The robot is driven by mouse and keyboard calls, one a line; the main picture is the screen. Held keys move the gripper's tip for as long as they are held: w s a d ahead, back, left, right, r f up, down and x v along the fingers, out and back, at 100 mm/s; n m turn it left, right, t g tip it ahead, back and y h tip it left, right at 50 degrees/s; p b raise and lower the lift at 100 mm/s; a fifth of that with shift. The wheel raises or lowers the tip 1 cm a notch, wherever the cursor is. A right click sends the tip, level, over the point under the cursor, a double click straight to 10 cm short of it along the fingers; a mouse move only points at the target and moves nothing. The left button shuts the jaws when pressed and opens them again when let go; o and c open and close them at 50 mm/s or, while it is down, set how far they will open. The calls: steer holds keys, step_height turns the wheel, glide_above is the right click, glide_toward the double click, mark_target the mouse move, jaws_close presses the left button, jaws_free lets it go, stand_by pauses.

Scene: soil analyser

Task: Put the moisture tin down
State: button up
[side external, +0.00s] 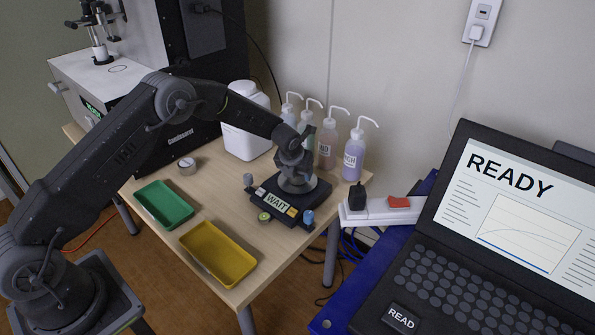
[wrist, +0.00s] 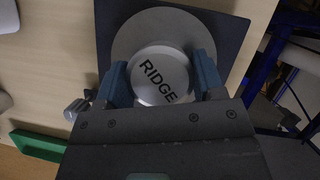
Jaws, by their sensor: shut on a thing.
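My gripper (side external: 296,165) is over the dark scale (side external: 262,203), whose display reads WAIT. In the wrist view, its two blue-grey fingers (wrist: 162,80) are shut on the sides of a round silver moisture tin (wrist: 160,62) with RIDGE on its lid. The tin is over the scale's round grey pan (wrist: 150,22), a little toward the near side of it. I cannot tell whether the tin touches the pan. In the side view the arm hides most of the tin. Another small round tin (side external: 187,165) stands on the table at left.
A green tray (side external: 164,205) and a yellow tray (side external: 218,252) lie along the near table edge. Several wash bottles (side external: 353,155) and a white jug (side external: 247,130) stand behind the scale. A laptop (side external: 500,200) showing READY is at right.

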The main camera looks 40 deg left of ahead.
steer(key=o, duration=0.9)
steer(key=shift+f, duration=0.15)
steer(key=shift+o, duration=0.2)
steer(key=shift+r, duration=0.3)
steer(key=v, duration=1.2)
